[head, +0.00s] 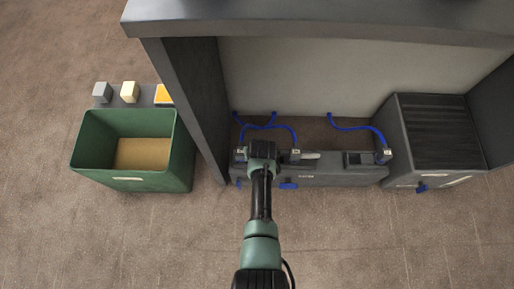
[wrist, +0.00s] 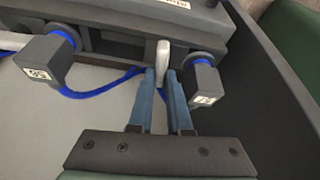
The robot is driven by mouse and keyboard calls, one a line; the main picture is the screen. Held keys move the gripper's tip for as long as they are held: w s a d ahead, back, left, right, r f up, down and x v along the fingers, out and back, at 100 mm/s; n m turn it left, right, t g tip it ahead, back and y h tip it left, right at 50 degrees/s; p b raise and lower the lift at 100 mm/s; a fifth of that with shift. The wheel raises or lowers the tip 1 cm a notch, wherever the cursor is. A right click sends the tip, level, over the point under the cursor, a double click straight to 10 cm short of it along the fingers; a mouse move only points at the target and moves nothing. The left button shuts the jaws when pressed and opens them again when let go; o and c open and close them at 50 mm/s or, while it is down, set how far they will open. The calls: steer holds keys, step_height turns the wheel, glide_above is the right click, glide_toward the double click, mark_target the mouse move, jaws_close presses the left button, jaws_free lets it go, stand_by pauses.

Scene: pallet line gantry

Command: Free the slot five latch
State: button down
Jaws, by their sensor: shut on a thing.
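In the wrist view, a pale grey upright latch lever (wrist: 163,56) stands at the edge of the dark module between two cable plugs. The two blue-grey fingers of my gripper (wrist: 164,82) are closed about its lower end. In the head view, my gripper (head: 262,149) is over the left part of the dark module (head: 340,174), and hides the lever there. I cannot read a slot number for this latch.
In the wrist view, a labelled plug (wrist: 45,59) sits left of the lever and another plug (wrist: 204,80) close right, with blue cables. In the head view, a dark post (head: 189,105) stands left, a green bin (head: 133,182) beyond it, and a ribbed dark box (head: 435,135) right.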

steer(key=shift+m+h, duration=0.3)
steer(key=shift+m, duration=0.5)
steer(key=shift+d, duration=0.1)
steer(key=c, duration=0.9)
jaws_free()
steer(key=shift+o, duration=0.2)
steer(key=p+v, duration=0.9)
steer(key=v, duration=0.4)
